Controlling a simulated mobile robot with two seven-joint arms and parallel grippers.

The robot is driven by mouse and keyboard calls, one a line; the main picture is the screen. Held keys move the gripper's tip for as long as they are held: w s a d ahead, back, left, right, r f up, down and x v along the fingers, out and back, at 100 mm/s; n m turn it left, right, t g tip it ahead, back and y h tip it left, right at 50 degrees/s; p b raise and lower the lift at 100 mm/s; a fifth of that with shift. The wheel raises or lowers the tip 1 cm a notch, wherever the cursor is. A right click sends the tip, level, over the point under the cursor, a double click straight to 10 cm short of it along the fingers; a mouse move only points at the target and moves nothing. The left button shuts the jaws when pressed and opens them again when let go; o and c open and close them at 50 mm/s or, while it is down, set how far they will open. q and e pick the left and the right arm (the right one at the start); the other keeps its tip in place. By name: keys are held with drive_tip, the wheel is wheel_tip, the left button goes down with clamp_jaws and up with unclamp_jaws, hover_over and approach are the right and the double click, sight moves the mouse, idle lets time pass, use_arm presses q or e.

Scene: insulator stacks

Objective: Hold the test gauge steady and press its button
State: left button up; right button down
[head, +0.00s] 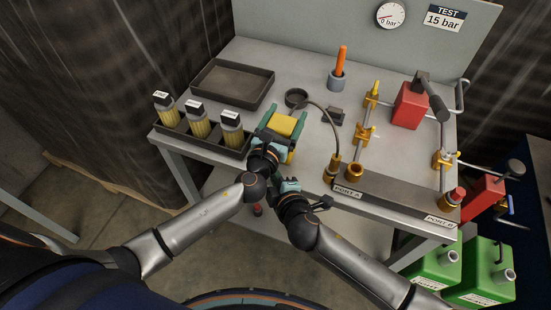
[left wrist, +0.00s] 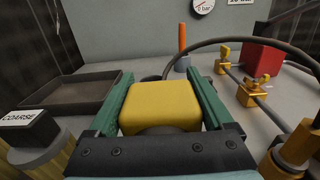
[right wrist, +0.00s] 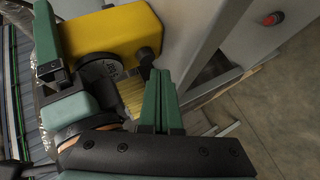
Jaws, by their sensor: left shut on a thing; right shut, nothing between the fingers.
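The yellow test gauge (head: 283,125) is held over the front edge of the bench. My left gripper (head: 283,117) is shut on it, with a green finger on each side; the left wrist view shows the gauge (left wrist: 160,107) between them. In the right wrist view the gauge (right wrist: 125,30) shows a round dial on its underside and a small dark knob (right wrist: 146,55), which looks like the button. My right gripper (right wrist: 160,85) is shut and empty, its tips close to the knob. I cannot tell whether they touch. In the head view the right gripper (head: 287,185) is below the left.
A rack with several labelled yellow bottles (head: 199,122) stands left, by an empty brown tray (head: 232,84). A hose (head: 332,124) arches to the port block (head: 390,200) on the right. A red box (head: 409,105) and an orange-handled tool (head: 342,62) stand behind.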

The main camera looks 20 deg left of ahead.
drive_tip(key=shift+w, duration=0.1)
drive_tip(key=shift+w, duration=0.35)
drive_tip(key=shift+w+d, duration=0.1)
drive_tip(key=shift+w, duration=0.5)
idle(1.0)
drive_tip(key=shift+s, duration=1)
drive_tip(key=shift+s, duration=2.55)
use_arm(q)
drive_tip(key=o, duration=1.5)
